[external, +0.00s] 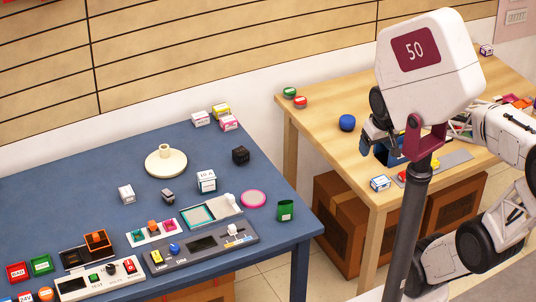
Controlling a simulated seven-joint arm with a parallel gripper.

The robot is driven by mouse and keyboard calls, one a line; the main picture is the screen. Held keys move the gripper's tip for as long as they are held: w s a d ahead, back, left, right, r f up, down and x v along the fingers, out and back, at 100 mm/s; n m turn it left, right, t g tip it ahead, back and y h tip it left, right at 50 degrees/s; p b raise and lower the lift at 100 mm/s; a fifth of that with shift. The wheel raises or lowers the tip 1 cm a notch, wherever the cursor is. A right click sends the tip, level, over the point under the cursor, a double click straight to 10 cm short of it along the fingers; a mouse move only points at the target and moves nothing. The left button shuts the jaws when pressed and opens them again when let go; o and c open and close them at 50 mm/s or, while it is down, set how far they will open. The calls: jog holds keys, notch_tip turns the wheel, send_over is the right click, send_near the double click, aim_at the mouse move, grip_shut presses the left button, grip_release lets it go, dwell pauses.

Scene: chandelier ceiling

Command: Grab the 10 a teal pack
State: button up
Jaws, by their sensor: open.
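A small white pack (207,182) with dark lettering that looks like "10 A" stands upright on the blue table, right of the table's middle. Its teal colouring is too small to make out clearly. My gripper (377,146) is open over the wooden table on the right, well away from the pack. It is partly hidden by the white head marked "50" and its dark post.
Grey device panels (205,247) lie in front. A blue ball (347,122) sits on the wooden table (325,105). A floor gap separates the tables.

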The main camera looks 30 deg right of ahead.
jog(key=w+a+f+m+g+y, duration=0.1)
jog(key=w+a+f+m+y, duration=0.35)
jog(key=w+a, duration=0.45)
jog(key=w+a+f+m+g+y, duration=0.1)
jog(key=w+a+f+m+y, duration=0.35)
jog(key=w, duration=0.75)
jog(key=w+a+f+m+g+y, duration=0.1)
jog(key=w+a+f+m+y, duration=0.1)
jog(key=w+a+f+m, duration=0.6)
jog(key=m+t+y, duration=0.2)
send_near(207, 178)
jog(key=shift+w+a+f, duration=0.4)
jog(key=shift+w+f, duration=0.15)
jog(key=shift+f, duration=0.05)
jog(key=shift+w+a+f, duration=0.4)
jog(key=shift+w+f, duration=0.15)
jog(key=shift+f, duration=0.05)
jog(key=shift+x, duration=1.25)
jog(key=shift+a, duration=0.1)
jog(key=shift+x, duration=2.55)
jog(key=shift+f, duration=0.15)
